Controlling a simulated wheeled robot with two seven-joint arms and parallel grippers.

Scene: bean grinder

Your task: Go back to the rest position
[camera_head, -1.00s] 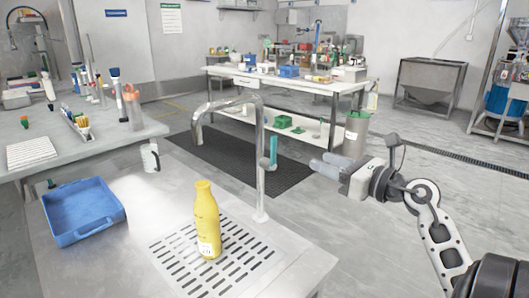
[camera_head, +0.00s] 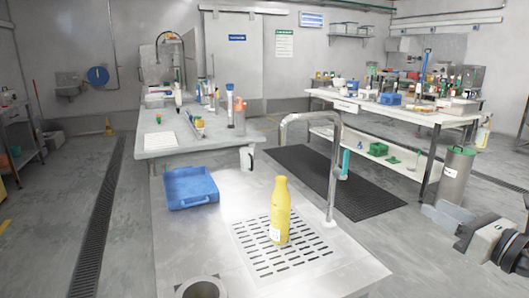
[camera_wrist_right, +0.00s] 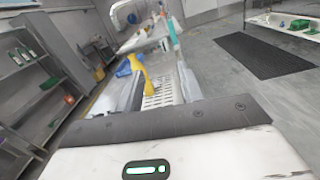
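My right gripper (camera_head: 438,214) is at the right edge of the head view, off the counter and over the floor. Its blunt grey fingers point left and nothing shows held in them. The yellow bottle (camera_head: 280,212) stands upright on the slotted drain plate (camera_head: 300,262), well apart from the gripper. The bottle also shows in the right wrist view (camera_wrist_right: 139,70). My left gripper is not in view.
A blue tray (camera_head: 191,188) sits on the counter left of the bottle. A tall metal tap (camera_head: 334,165) rises behind the drain. A grey bin (camera_head: 457,178) stands beyond my right gripper. A round metal rim (camera_head: 202,290) shows at the bottom edge.

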